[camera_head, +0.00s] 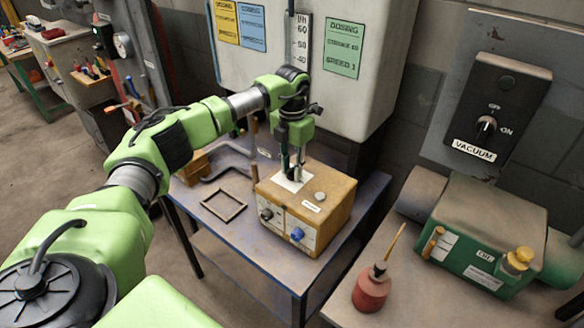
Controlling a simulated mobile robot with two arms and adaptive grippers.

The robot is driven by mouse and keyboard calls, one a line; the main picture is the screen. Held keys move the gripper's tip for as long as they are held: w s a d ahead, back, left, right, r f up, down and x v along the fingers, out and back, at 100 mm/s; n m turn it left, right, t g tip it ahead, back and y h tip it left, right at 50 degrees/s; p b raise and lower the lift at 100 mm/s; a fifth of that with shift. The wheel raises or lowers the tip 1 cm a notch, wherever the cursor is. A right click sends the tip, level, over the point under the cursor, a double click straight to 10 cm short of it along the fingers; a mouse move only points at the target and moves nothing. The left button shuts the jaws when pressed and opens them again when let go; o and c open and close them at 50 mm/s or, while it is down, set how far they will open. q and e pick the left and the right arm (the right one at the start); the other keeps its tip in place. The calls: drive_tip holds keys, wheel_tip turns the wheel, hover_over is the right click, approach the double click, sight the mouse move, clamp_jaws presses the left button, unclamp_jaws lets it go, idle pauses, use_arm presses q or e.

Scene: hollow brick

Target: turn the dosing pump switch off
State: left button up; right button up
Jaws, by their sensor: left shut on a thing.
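The dosing pump (335,212) is a worn tan-orange box on a small grey metal table. Its front has a dark knob and a blue knob, and a grey round knob sits on top. My left gripper (292,174) points down onto a white plate (288,187) on the box's top. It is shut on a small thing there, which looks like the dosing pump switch. The fingers mostly hide the switch, so I cannot tell its position. My right gripper is not in view.
A white tank (385,60) with dosing labels hangs behind the pump. An empty square frame (224,206) lies left of it. At right are a red oil can (371,290), a green machine (480,235) and a black vacuum switch box (505,90) on the wall.

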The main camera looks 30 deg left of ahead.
sight(292, 168)
use_arm(q)
drive_tip(key=shift+n, duration=0.3)
idle(0.4)
drive_tip(key=o, duration=1.1)
drive_tip(key=shift+o, duration=0.2)
wheel_tip(292, 168, up, 12)
